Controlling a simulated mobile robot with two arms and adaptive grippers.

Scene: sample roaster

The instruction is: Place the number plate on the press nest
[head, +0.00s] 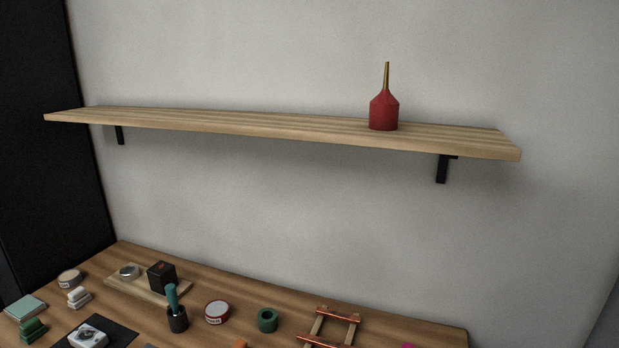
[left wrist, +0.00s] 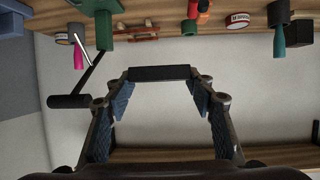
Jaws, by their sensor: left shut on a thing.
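My left gripper (left wrist: 160,82) shows in the left wrist view, with its two fingers shut on a dark, flat piece (left wrist: 160,73). I take this piece to be the number plate; it spans the gap between the fingertips and is seen nearly edge-on, so no number can be read. It is held in the air in front of the wall, apart from the bench. A green body (left wrist: 104,22) near a black lever handle (left wrist: 70,101) may be the press. I cannot make out its nest. Neither gripper shows in the head view.
The wooden bench (head: 235,287) holds a board with a black block (head: 162,277), a dark cup (head: 177,319), tape rolls, a green ring (head: 267,320) and a copper-barred rack (head: 316,341). A wall shelf (head: 250,122) above carries a red oil can (head: 384,111).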

